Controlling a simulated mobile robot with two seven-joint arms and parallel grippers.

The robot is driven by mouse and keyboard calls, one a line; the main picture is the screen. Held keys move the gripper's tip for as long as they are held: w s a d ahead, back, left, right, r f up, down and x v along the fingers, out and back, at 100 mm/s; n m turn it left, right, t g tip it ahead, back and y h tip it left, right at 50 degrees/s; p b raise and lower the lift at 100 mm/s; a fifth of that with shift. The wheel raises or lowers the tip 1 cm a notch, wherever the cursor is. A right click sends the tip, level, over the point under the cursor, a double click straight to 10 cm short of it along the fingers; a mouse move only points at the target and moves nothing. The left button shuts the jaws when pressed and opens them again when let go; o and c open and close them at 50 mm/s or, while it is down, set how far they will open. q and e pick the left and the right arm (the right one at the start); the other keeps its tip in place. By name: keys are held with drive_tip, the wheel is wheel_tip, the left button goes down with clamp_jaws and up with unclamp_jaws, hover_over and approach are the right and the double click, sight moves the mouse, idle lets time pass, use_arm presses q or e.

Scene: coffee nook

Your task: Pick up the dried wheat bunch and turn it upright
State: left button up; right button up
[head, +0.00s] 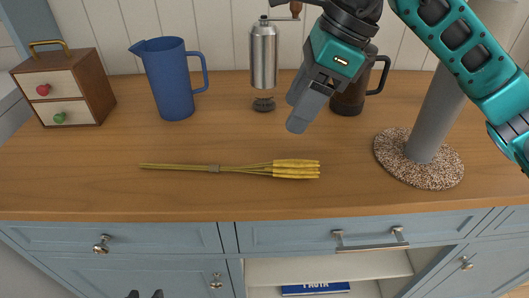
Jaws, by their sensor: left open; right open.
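The dried wheat bunch (240,168) lies flat on the wooden counter, with its thin stems to the left and yellow ears to the right. A small grey-brown band holds the stems near the middle.
Along the back stand a small drawer box (84,87), a blue pitcher (170,80), a grinder (264,58) and a dark mug (348,97), partly hidden by my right arm. A grey cylinder (440,118) rises from a speckled round mat (397,163). The counter around the bunch is clear.

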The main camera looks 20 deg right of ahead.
hover_over(269, 161)
drive_tip(key=d, duration=0.2)
drive_tip(key=f, duration=0.4)
drive_tip(key=s+f+b, duration=0.1)
drive_tip(key=f, duration=0.1)
drive_tip(key=shift+a+f, duration=0.15)
drive_tip(key=shift+a, duration=0.1)
drive_tip(key=x, duration=0.4)
drive_tip(key=shift+w+f, duration=0.1)
drive_tip(key=shift+f, duration=0.35)
drive_tip(key=shift+w+a+f, duration=0.1)
drive_tip(key=shift+a+f, duration=0.05)
drive_tip(key=shift+f, duration=0.3)
use_arm(q)
drive_tip(key=shift+s+f, duration=0.15)
drive_tip(key=shift+f, duration=0.55)
use_arm(e)
drive_tip(key=shift+c, duration=0.4)
drive_tip(key=c, duration=1)
use_arm(q)
drive_tip(key=shift+s+f, duration=0.15)
use_arm(e)
drive_tip(key=shift+r, duration=0.1)
